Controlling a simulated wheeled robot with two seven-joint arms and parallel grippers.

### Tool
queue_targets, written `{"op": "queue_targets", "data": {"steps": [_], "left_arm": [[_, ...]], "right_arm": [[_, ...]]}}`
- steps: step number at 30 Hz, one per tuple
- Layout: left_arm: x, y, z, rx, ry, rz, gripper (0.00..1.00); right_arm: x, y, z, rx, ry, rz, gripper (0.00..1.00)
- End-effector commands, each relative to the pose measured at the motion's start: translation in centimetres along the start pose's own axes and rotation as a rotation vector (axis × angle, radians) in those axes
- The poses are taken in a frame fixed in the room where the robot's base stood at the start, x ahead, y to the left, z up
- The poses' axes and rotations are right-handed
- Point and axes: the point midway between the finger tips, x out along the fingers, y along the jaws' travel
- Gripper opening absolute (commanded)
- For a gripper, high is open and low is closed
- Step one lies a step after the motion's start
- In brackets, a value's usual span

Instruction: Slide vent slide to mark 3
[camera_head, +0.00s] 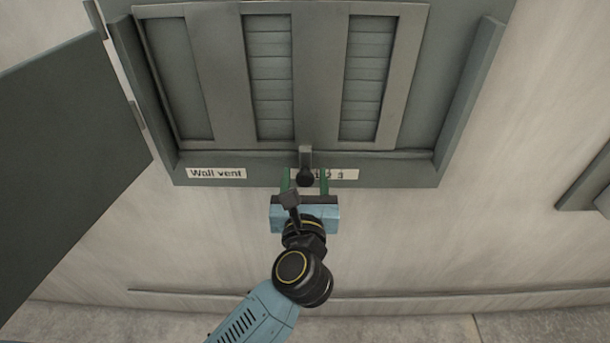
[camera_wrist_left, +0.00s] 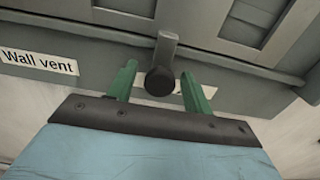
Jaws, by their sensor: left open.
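The wall vent (camera_head: 222,120) is a grey-green framed grille on the wall, with louvred openings partly covered by upright slats. The vent slide's handle, a short bar with a dark round knob (camera_head: 305,177), hangs at the lower middle of the frame. It also shows in the left wrist view (camera_wrist_left: 160,80). My left gripper (camera_head: 306,180) is open, its green fingers one on each side of the knob; they appear apart from it. The number label (camera_head: 345,174) behind is partly hidden by the knob and fingers; a 3 seems to show at its right. My right gripper is out of view.
A "Wall vent" label (camera_head: 216,173) is on the lower left of the frame. A large dark door panel (camera_head: 70,150) stands open at the left. Another grey fixture (camera_head: 590,185) is at the right edge. The wall below the vent is mostly clear.

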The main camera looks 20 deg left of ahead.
Motion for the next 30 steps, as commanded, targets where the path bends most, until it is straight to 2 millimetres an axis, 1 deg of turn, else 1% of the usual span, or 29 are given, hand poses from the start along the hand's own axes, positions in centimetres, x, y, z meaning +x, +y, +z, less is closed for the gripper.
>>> {"op": "queue_targets", "data": {"steps": [3, 11, 14, 21, 23, 30], "left_arm": [[0.57, -0.01, 0.02, 0.000, 0.000, 0.000, 0.51], [0.66, 0.00, 0.00, 0.000, 0.000, 0.000, 0.51], [0.65, 0.00, 0.00, 0.000, 0.000, 0.000, 0.39], [0.63, -0.01, 0.01, 0.000, 0.000, 0.000, 0.07], [0.63, 0.00, 0.01, 0.000, 0.000, 0.000, 0.00], [0.66, -0.21, -0.04, -0.004, 0.000, 0.018, 0.00]], "right_arm": [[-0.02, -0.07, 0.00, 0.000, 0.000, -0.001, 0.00], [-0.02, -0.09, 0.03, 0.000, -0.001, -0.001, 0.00], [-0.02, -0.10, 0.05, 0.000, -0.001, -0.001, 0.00], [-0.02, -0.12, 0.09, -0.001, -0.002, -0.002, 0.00], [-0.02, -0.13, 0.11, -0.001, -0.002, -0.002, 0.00], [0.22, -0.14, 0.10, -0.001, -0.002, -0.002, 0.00]]}}
